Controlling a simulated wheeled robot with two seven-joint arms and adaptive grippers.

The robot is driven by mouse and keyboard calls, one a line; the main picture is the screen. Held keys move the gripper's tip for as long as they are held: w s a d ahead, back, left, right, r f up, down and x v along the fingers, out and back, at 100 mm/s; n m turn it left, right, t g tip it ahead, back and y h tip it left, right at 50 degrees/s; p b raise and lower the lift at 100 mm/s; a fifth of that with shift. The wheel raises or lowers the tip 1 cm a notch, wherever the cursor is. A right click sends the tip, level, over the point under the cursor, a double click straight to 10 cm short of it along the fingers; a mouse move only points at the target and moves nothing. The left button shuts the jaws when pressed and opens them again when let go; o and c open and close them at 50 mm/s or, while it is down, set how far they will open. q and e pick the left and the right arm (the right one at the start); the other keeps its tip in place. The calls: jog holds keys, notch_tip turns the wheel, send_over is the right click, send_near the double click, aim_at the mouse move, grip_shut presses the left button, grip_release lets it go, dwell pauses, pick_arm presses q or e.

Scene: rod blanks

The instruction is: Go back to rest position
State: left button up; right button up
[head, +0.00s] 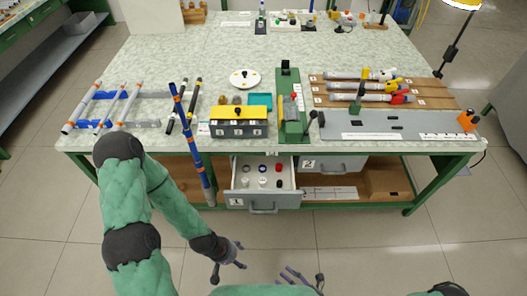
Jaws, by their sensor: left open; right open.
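My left gripper (229,268) is open and empty, low in front of the table, below and left of the open drawer. My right gripper (302,280) is open with no object visible in it, at the bottom edge right of the left one. Most of my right arm is out of view.
Drawer 1 (233,184) is pulled out, with several small caps inside. The floor in front right is clear.

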jog(key=s+d+f+n+g+h+p, duration=0.15)
jog(key=s+n+g, duration=0.25)
jog(key=n+g, duration=0.65)
jog(key=s+f+n+g+h+b, duration=0.1)
jog(key=s+f+n+g+h, duration=0.2)
jog(key=n+g, duration=0.75)
pick_arm(q)
jog(key=shift+w+r, duration=0.25)
jog(key=shift+r, duration=0.05)
pick_arm(e)
jog(key=w+r+n+t+h, duration=0.2)
jog(key=w+n+t+h, duration=0.1)
jog(key=w+n, duration=0.4)
jog(key=w+r+n+t+h, duration=0.3)
jog(key=w+n+t, duration=0.3)
jog(key=n, duration=0.5)
jog(key=shift+w+d, duration=0.2)
jog(key=shift+w, duration=0.6)
